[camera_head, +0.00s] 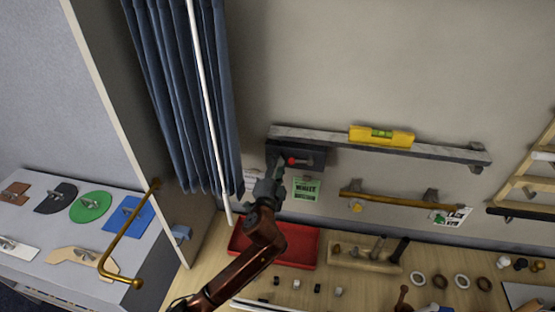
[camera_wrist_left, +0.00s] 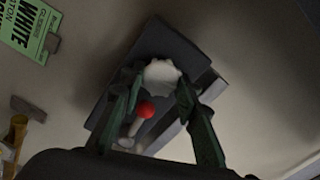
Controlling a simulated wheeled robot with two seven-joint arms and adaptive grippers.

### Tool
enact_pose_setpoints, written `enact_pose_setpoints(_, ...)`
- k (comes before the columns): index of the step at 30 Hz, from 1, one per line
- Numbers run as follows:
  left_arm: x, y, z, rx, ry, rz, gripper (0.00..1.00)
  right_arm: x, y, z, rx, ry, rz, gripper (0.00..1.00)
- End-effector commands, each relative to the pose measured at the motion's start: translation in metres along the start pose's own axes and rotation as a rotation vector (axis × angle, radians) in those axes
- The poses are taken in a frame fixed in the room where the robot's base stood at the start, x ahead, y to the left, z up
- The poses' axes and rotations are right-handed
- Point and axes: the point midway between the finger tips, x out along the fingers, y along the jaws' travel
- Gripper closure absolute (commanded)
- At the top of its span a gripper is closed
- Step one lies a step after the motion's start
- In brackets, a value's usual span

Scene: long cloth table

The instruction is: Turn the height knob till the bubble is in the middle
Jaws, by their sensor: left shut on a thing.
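A yellow spirit level (camera_head: 398,138) with a green vial (camera_head: 381,133) lies on a long grey bar (camera_head: 330,136) on the wall. The bubble is too small to make out. A dark bracket box (camera_head: 312,157) with a red-tipped lever sits under the bar's left end. My left gripper (camera_head: 274,172) reaches up to this box from below. In the left wrist view, its two fingers (camera_wrist_left: 157,84) are on either side of a pale scalloped knob (camera_wrist_left: 161,73), shut on it. The red ball (camera_wrist_left: 145,110) of the lever is close below the knob. My right gripper is out of view.
A brass rail (camera_head: 385,200) runs along the wall below the bar. A red tray (camera_head: 309,246) and a wooden block with tools (camera_head: 350,257) stand on the table. A blue curtain (camera_head: 185,90) hangs on the left, with a white pole before it.

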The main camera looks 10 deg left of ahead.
Motion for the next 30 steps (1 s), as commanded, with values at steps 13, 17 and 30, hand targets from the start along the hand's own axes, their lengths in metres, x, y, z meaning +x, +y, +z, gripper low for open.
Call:
enact_pose_setpoints(13, 0.0000, 0.0003, 0.0007, 0.029, 0.000, -0.002, 0.65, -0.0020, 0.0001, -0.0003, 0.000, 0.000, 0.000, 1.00)
enact_pose_setpoints(17, 0.0000, 0.0002, 0.0006, 0.029, 0.000, -0.002, 0.56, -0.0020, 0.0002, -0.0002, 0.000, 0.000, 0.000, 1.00)
enact_pose_setpoints(30, -0.0087, 0.0011, 0.0005, 0.028, 0.000, -0.001, 0.53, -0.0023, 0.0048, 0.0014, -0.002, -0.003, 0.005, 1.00)
